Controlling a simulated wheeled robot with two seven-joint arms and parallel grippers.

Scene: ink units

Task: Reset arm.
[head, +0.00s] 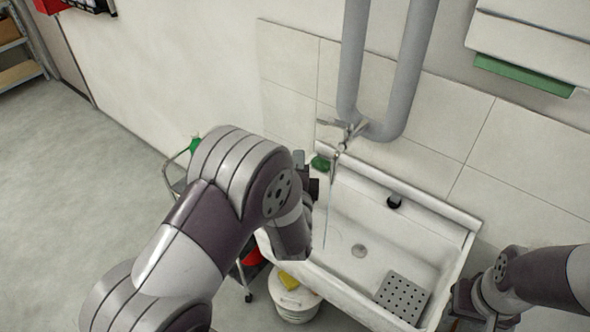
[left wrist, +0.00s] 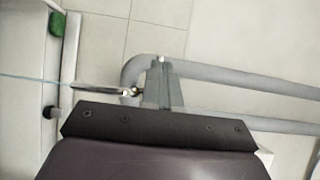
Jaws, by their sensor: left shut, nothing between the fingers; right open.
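My left arm reaches in from the left in the head view. Its gripper (head: 311,186) is left of the sink's back corner and partly hidden by my own wrist. In the left wrist view the two grey fingers (left wrist: 162,82) are together with nothing between them. They appear in front of the grey pipe and the tap, and I cannot tell how close they are. My right gripper (head: 457,305) is at the bottom right, beside the sink's right end. It is open, its fingertips are hard to see, and I see nothing held.
A white sink (head: 375,225) stands against the tiled wall, with a grey perforated plate (head: 403,296) inside. A thin stream runs from the tap (head: 345,131). Grey pipes (head: 412,75) rise behind it. A white bucket (head: 296,303) stands below. The floor at left (head: 60,180) is clear.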

